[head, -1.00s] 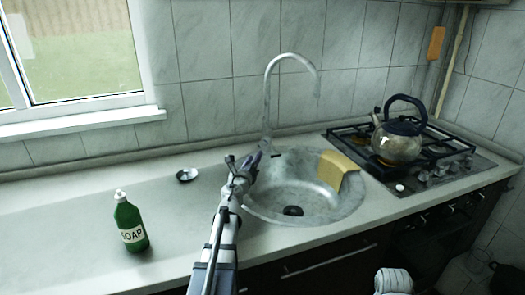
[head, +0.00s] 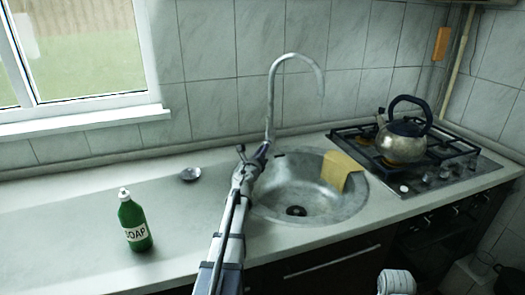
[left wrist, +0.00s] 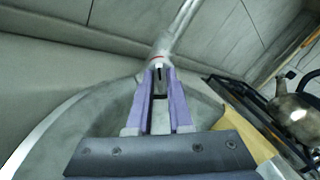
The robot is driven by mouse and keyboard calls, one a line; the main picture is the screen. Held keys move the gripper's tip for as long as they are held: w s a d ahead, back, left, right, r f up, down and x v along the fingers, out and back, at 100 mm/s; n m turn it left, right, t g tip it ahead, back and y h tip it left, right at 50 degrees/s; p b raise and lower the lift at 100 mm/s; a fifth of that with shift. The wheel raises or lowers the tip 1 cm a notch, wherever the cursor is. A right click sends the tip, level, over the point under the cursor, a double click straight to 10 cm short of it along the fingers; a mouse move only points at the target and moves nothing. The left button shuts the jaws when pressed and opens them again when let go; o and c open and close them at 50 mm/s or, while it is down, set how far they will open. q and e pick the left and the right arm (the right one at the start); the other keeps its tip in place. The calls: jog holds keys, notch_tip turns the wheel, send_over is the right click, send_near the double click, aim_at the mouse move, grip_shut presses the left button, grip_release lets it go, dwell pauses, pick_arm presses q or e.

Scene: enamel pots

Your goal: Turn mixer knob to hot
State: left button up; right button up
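The mixer tap (head: 271,100) is a tall, curved grey spout at the back left of the sink in the head view. Its base, with a red mark, shows in the left wrist view (left wrist: 161,52). My left gripper (head: 263,152) reaches the base of the tap from the front. In the left wrist view its two purple fingers (left wrist: 160,72) point at that base, with a narrow gap between them. A small pale part, perhaps the knob, shows at the fingertips. I cannot tell whether they grip it. My right gripper is not in view.
The round metal sink (head: 335,212) lies right of my left arm, with a yellow cloth (head: 341,170) over its rim. A kettle (head: 403,141) stands on the gas stove (head: 440,165). A green soap bottle (head: 133,222) and a small metal dish (head: 190,174) are on the counter's left.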

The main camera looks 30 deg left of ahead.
pick_arm(q)
grip_shut()
jog(key=shift+n, duration=0.7)
jog(key=shift+o, duration=2.1)
grip_release()
